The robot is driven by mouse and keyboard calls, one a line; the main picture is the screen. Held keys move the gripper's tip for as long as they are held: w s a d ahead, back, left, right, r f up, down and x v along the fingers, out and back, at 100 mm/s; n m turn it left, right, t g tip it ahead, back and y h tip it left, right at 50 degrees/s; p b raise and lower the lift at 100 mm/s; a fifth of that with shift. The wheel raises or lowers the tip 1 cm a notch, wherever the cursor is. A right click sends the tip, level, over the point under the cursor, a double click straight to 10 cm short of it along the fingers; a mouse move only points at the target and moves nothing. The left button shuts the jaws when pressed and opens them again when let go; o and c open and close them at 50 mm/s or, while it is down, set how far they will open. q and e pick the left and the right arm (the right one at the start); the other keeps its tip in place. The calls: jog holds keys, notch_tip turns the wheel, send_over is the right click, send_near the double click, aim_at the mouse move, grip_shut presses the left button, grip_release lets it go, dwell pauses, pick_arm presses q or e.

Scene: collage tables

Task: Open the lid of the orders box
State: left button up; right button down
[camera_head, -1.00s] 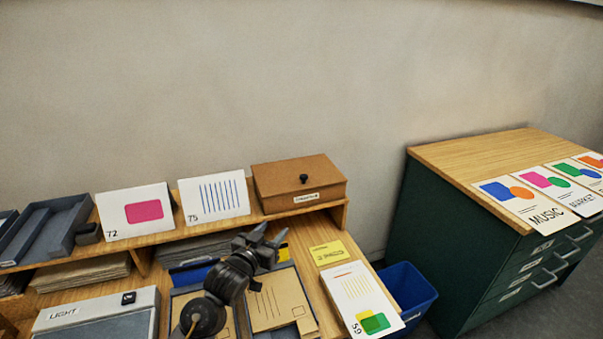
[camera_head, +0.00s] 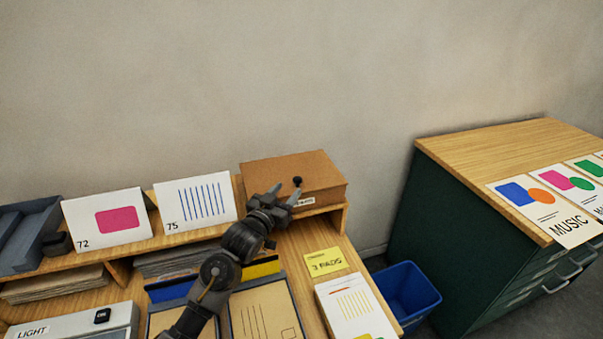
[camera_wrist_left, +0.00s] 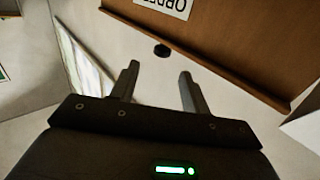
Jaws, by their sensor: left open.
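The orders box (camera_head: 325,194) is a brown box on the right end of the raised wooden shelf. Its lid (camera_head: 285,168) lies shut, with a small black knob (camera_head: 297,181) near the front edge. My left gripper (camera_head: 287,191) is open and empty at the box's front, its fingers pointing up toward the knob and partly hiding the label. In the left wrist view the box (camera_wrist_left: 225,40) appears upside down with part of its label (camera_wrist_left: 165,6). The knob (camera_wrist_left: 162,51) shows beyond and between the spread fingertips (camera_wrist_left: 159,68), apart from them. My right gripper is out of view.
Two white cards, 72 (camera_head: 105,219) and 75 (camera_head: 195,204), stand on the shelf left of the box. Below lie a yellow note (camera_head: 326,262) and trays with brown envelopes (camera_head: 262,308). A blue bin (camera_head: 407,289) and a green cabinet (camera_head: 450,230) stand to the right.

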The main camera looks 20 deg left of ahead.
aim_at(296, 179)
pick_arm(q)
jog(key=p+x, duration=0.1)
jog(key=x, duration=0.7)
jog(key=shift+a+p, duration=0.15)
jog(key=shift+p, duration=0.15)
jog(key=shift+w, duration=0.6)
jog(key=shift+w+d+f, duration=0.1)
jog(key=shift+w+d, duration=0.1)
jog(key=shift+w, duration=0.05)
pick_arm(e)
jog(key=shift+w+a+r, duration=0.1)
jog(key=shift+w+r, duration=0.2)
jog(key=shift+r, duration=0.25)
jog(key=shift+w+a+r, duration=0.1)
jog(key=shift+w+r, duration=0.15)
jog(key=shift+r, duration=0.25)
pick_arm(q)
grip_shut()
